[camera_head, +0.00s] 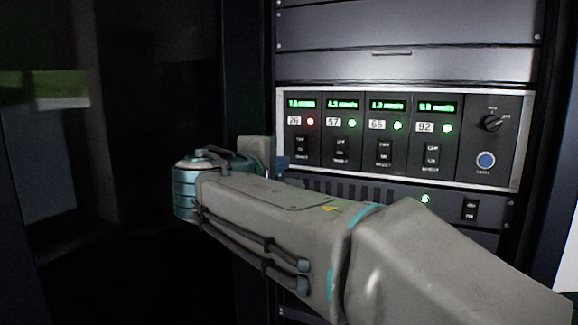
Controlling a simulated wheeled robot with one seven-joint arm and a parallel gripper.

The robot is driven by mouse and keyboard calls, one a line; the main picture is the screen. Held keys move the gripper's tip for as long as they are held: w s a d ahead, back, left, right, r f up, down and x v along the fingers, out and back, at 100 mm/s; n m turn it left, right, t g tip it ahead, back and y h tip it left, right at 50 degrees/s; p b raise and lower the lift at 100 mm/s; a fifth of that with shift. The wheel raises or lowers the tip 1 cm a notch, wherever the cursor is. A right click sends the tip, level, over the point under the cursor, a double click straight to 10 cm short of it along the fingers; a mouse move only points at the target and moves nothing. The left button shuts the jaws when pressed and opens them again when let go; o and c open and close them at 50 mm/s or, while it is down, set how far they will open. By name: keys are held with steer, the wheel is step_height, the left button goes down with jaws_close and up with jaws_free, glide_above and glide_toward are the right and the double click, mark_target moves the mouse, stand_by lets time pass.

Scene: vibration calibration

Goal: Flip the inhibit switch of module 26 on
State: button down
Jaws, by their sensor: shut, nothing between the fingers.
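The module labelled 26 (294,121) is the leftmost of several modules on the rack panel. Its green display is lit and its small lamp (310,121) glows red. Its dark inhibit switch (302,145) is below the label; its position is too small to tell. My gripper (281,163) is just below and left of this switch, mostly hidden by my arm. It appears shut, with nothing seen in it. Whether it touches the panel cannot be told.
Modules 57 (333,123), 65 (377,125) and 92 (425,127) stand to the right, each with a green lamp and a similar switch. A rotary knob (492,123) and a blue button (486,160) are at the panel's right end. A dark rack frame borders the left.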

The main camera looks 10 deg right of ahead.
steer(key=b+v, duration=0.1)
steer(key=v, duration=0.5)
steer(key=shift+f, duration=0.7)
steer(key=shift+a, duration=0.15)
steer(key=s+d+f+m+g+y, duration=0.1)
steer(key=s+d+f+g, duration=0.15)
steer(key=f, duration=0.35)
steer(key=s+d+f+m+g+y, duration=0.1)
steer(key=d+f+g, duration=0.1)
steer(key=d+f, duration=0.25)
steer(key=s+d+f+m+g+y, duration=0.1)
steer(key=d+f+g, duration=0.15)
steer(key=f, duration=0.45)
steer(key=s+f+m+g+y+p, duration=0.1)
steer(key=s+f+m+g+y, duration=0.3)
steer(key=s+f, duration=0.9)
step_height(320, 180, down, 3)
steer(key=m+y, duration=0.2)
steer(key=m, duration=0.2)
steer(key=shift+d+f+y, duration=0.25)
steer(key=shift+y, duration=0.15)
steer(key=shift+d, duration=0.1)
